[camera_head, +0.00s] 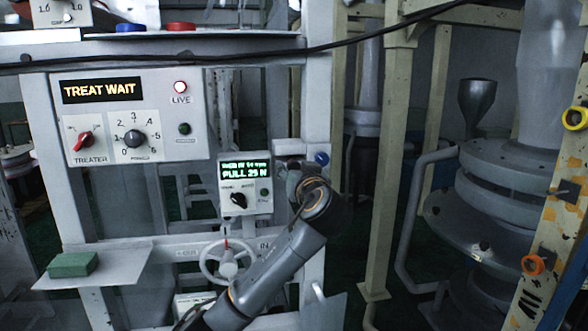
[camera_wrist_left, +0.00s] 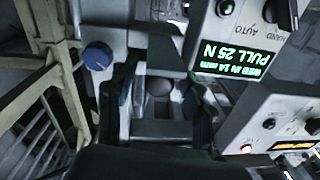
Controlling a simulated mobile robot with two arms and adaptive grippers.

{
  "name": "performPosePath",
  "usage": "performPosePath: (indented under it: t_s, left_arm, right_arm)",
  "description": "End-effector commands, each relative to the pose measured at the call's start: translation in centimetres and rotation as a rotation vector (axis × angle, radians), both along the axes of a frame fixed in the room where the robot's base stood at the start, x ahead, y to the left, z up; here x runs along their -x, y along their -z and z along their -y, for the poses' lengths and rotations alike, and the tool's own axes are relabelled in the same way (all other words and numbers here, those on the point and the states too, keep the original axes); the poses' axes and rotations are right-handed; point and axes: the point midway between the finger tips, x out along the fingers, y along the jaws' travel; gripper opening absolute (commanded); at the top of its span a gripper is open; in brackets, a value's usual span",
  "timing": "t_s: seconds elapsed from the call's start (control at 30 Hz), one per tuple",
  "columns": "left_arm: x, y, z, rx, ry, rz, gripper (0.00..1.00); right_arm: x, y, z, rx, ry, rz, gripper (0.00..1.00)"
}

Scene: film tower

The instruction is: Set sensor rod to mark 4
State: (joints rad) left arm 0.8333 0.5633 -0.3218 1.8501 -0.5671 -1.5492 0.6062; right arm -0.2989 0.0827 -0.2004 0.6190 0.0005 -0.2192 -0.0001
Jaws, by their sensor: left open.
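The sensor rod with its marks cannot be made out for sure. In the left wrist view a dark round knob (camera_wrist_left: 160,87) sits in a pale metal bracket (camera_wrist_left: 160,130), between the fingers of my left gripper (camera_wrist_left: 164,105). The fingers are open on either side of it; contact cannot be told. In the head view my left gripper (camera_head: 297,178) is at the frame's upright post, mostly hidden by my wrist. A small control box (camera_head: 245,184) beside it has a green display (camera_head: 245,169) reading "PULL 25 N"; its upper line is hard to read. My right gripper is out of view.
A blue knob (camera_wrist_left: 98,56) is close beside the gripper. A handwheel (camera_head: 226,261) is below the box. A treater panel (camera_head: 132,118) reads "TREAT WAIT", with its red LIVE lamp lit. A green block (camera_head: 73,264) lies on a shelf (camera_head: 120,262). A black cable (camera_head: 230,56) crosses above.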

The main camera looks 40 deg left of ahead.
Motion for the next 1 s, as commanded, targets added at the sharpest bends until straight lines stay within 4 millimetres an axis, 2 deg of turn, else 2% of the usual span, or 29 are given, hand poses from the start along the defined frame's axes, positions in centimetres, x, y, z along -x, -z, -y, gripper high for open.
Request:
performPosePath:
  t_s: [0.3,0.5,0.7,1.0]
  left_arm:
    - [3.9,0.1,5.3,0.003,0.008,0.002,0.52]
    - [5.9,0.1,7.9,0.001,0.004,-0.001,0.52]
    - [6.7,0.1,8.8,0.001,0.002,-0.002,0.52]
    - [6.7,0.1,8.8,0.001,0.002,-0.002,0.52]
  right_arm:
    - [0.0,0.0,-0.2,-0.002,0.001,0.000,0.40]
    - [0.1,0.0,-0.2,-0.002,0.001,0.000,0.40]
    - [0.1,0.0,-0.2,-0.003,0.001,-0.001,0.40]
    - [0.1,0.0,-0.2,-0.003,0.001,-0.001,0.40]
